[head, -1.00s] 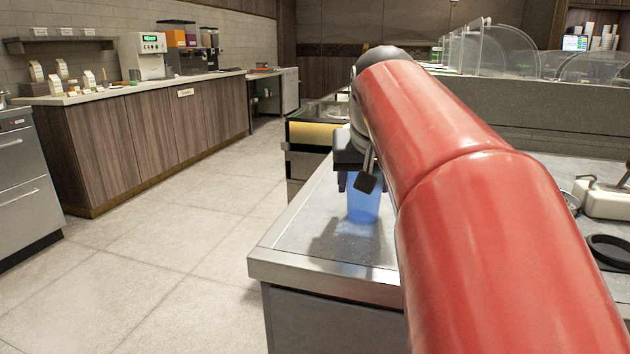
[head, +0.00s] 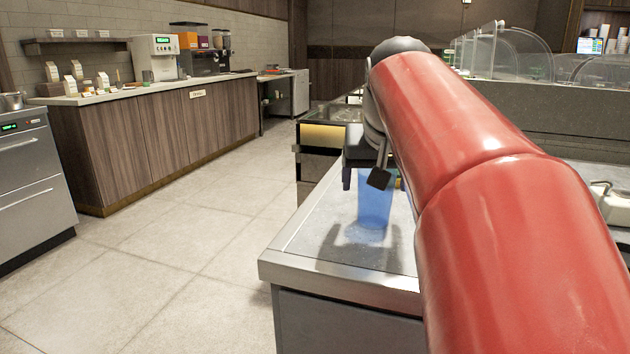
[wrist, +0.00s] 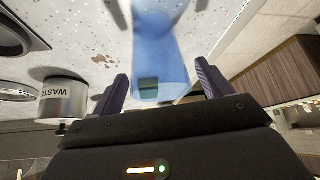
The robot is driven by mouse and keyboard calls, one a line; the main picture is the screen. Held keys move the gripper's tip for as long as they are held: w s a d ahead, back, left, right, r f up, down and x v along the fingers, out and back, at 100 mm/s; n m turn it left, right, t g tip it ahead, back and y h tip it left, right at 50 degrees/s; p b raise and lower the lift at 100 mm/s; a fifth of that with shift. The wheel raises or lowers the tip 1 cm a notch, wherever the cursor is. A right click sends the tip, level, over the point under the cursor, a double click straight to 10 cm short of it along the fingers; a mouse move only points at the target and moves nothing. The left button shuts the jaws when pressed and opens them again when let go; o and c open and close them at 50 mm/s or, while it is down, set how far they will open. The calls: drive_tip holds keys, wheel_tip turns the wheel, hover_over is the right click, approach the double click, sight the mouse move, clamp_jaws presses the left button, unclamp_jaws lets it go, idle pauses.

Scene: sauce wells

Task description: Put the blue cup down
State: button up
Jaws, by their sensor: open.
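The blue cup (head: 375,207) is translucent and stands upright on the grey metal-edged counter (head: 315,245), near its front left corner. My gripper (head: 372,182) is at the cup's upper part, pointing down. In the wrist view, the blue cup (wrist: 160,70) lies between the two spread dark fingers of my gripper (wrist: 163,90), with a gap visible on each side. The gripper is open. Part of the cup's top is hidden behind the gripper in the head view.
A metal canister marked WASTE (wrist: 62,100) stands left of the cup in the wrist view. My red arm covers much of the counter's right side. Open floor (head: 150,260) lies left of the counter. A wooden counter (head: 150,140) with machines stands farther back.

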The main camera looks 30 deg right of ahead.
drive_tip(key=v, duration=1)
drive_tip(key=shift+a+r+p, duration=0.15)
drive_tip(key=shift+r+p, duration=0.05)
drive_tip(key=shift+p, duration=0.15)
drive_tip(key=shift+s, duration=0.2)
